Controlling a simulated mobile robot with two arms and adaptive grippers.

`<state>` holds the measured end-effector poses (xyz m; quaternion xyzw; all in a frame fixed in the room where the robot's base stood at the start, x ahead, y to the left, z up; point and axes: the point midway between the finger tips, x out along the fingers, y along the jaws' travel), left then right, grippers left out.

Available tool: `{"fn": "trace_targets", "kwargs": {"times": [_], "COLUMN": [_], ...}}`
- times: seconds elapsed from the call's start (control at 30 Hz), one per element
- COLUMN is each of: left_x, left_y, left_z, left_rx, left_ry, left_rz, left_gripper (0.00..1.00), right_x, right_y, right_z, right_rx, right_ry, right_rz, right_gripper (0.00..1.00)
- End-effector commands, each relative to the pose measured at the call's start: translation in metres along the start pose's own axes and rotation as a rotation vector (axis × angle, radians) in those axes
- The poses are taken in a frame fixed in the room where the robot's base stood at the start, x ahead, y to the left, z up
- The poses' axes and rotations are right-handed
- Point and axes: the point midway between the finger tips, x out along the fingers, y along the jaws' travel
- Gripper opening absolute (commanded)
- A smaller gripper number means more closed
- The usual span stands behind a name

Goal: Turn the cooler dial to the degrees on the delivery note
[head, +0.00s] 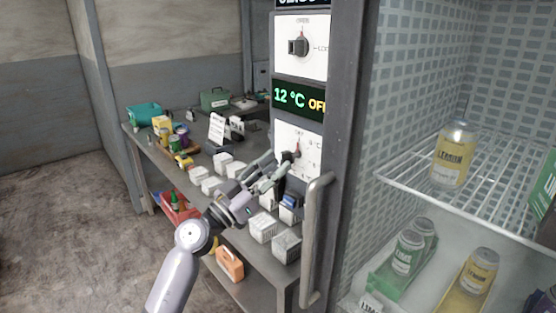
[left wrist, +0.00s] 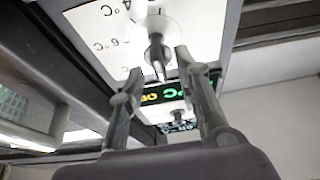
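The cooler dial (head: 291,155) is a dark knob with a red mark on a white plate (head: 310,163), low on the grey post. A display (head: 298,99) above it reads 12 °C OFF. My left gripper (head: 279,163) is at the dial. In the left wrist view its fingers (left wrist: 159,62) are apart, with the dial knob (left wrist: 156,50) between or just beyond their tips. Contact cannot be told. The plate shows 4 °C and 6 °C marks there. A white printed sheet (head: 217,130) stands on the bench, its text too small to read. My right gripper is not in view.
A second knob (head: 299,46) with OPEN and LOCK marks sits above the display. A vertical door handle (head: 316,240) stands close right of my arm. White boxes (head: 262,227) line the bench below.

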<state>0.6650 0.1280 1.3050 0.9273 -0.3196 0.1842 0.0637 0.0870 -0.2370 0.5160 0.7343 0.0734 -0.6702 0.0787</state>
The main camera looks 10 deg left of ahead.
Motion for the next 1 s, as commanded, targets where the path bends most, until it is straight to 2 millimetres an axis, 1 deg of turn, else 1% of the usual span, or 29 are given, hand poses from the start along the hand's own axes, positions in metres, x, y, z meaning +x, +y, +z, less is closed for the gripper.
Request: {"fn": "trace_targets", "kwargs": {"times": [0.03,0.13,0.47,0.9,1.0], "left_x": [0.0057,0.0117,0.0138,0.0137,0.0138], "left_y": [0.0003,0.0004,0.0006,0.0010,0.0009], "left_z": [-0.0007,-0.0003,0.0006,0.0004,0.0002], "left_rx": [-0.001,0.001,0.001,0.000,0.000], "left_ry": [0.001,0.000,-0.001,-0.001,0.000], "left_rz": [0.000,0.001,0.001,0.002,0.002], "left_gripper": [0.31,0.31,0.30,0.01,0.00], "right_x": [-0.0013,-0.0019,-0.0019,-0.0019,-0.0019], "right_y": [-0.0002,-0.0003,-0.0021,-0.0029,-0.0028], "right_z": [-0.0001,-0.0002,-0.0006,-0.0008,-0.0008], "right_rx": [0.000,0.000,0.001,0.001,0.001], "right_ry": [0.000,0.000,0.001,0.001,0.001], "right_rz": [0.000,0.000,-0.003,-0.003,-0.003], "right_gripper": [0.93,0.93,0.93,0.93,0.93]}}
